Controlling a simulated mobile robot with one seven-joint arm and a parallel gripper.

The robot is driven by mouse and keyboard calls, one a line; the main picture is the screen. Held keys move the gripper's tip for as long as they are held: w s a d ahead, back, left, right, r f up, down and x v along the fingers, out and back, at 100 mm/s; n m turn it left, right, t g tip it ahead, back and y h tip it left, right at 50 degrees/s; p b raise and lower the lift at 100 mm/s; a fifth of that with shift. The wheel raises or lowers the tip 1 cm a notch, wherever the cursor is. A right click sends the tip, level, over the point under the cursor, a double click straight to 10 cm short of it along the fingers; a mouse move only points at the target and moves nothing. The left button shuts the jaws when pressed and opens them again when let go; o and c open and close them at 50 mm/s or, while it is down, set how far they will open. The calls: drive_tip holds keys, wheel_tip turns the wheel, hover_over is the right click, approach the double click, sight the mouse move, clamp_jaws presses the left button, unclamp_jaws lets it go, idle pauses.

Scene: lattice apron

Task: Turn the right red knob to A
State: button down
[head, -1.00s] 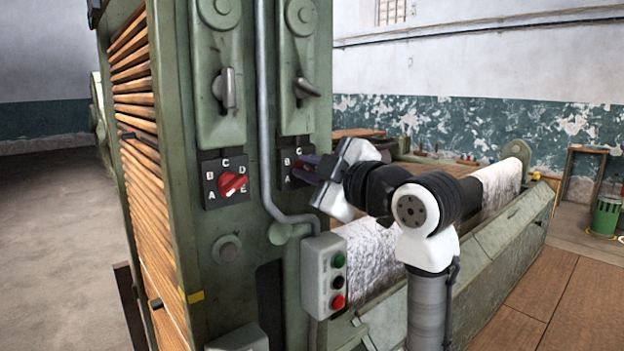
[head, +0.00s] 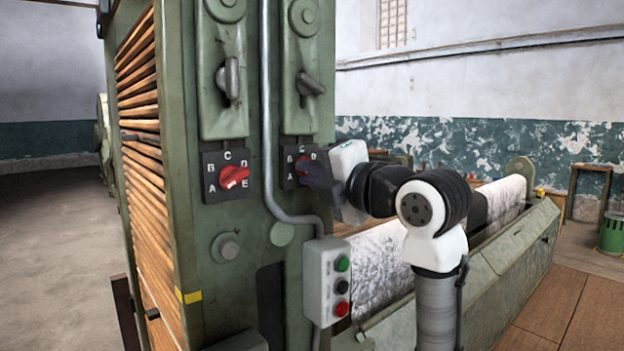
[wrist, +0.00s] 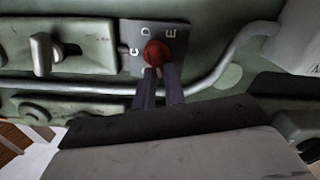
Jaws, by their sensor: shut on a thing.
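The right red knob (head: 303,164) sits on a dark lettered plate (head: 291,157) on the green machine's right column. C, D and E show on the plate there. Which letter the knob points to is hard to tell.
A grey conduit (head: 268,120) runs down between the two plates and bends right below my gripper. A button box (head: 328,280) hangs below. Levers (head: 308,84) stick out above the plates. A white roller (head: 375,262) lies behind my arm.

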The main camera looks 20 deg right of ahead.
drive_tip(key=shift+f+n+b, duration=0.2)
drive_tip(key=shift+n+b, duration=0.15)
drive_tip(key=shift+n, duration=0.85)
drive_tip(key=c, duration=1.5)
unclamp_jaws()
drive_tip(key=shift+d, duration=0.1)
drive_tip(key=shift+o, duration=0.2)
drive_tip(key=b+v, duration=0.1)
drive_tip(key=v, duration=1.2)
drive_tip(key=shift+s, duration=0.4)
drive_tip(key=shift+d, duration=0.15)
